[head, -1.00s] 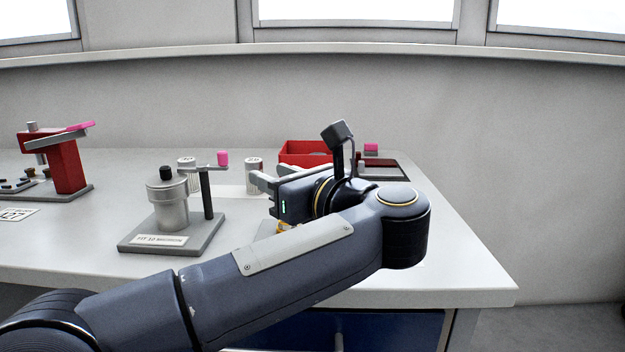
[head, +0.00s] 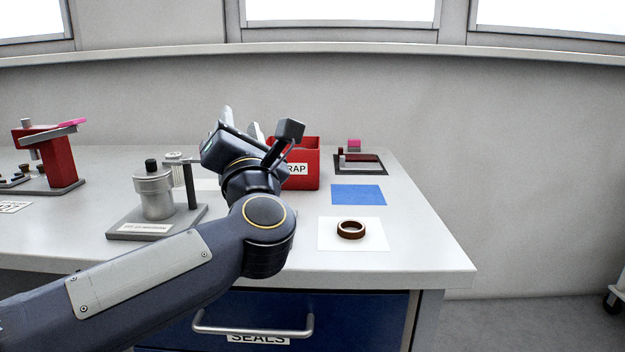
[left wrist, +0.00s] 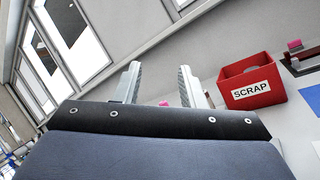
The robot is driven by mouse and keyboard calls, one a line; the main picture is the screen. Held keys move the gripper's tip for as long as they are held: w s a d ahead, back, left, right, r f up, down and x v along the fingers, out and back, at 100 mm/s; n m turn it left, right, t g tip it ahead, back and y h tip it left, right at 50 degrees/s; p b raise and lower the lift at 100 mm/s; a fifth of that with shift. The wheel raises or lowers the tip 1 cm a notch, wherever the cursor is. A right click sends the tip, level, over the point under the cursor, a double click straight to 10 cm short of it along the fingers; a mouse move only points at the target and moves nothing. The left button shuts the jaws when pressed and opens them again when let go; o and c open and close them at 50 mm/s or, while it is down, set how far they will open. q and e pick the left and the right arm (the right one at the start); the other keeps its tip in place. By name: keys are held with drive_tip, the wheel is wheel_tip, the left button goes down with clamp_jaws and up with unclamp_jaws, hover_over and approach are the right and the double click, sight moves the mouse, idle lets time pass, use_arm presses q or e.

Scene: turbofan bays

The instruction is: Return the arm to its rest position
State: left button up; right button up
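My left arm reaches in from the left over the bench in the head view. My left gripper (head: 242,124) is raised above the bench, between the fit-check stand and the red scrap bin, pointing toward the back wall. In the left wrist view its two fingers (left wrist: 160,88) stand apart with nothing between them. The gripper and wrist hide part of the bench behind them and the left side of the bin. My right gripper is in neither view.
The red scrap bin (head: 309,158) stands right of the gripper. A stand with a metal cylinder (head: 156,196) is left of it. A brown ring (head: 351,230) lies on a white sheet (head: 335,242), near a blue sheet (head: 358,194). A red press (head: 58,160) stands far left.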

use_arm(q)
drive_tip(key=s+a+f+m+g+h, duration=0.3)
drive_tip(key=s+f+m+g, duration=0.2)
drive_tip(key=s+f+m, duration=0.65)
drive_tip(key=s+a+f+m+g+h, duration=0.4)
drive_tip(key=s+f+m, duration=0.4)
drive_tip(key=f, duration=0.7)
drive_tip(key=s+a+f+m+g+h, duration=0.3)
drive_tip(key=s+f+m+g, duration=0.3)
drive_tip(key=s+f+m, duration=0.45)
wheel_tip(320, 180, up, 28)
drive_tip(key=w+g+p, duration=0.1)
drive_tip(key=p, duration=3)
drive_tip(key=shift+p, duration=0.3)
drive_tip(key=shift+w+d+r, duration=0.1)
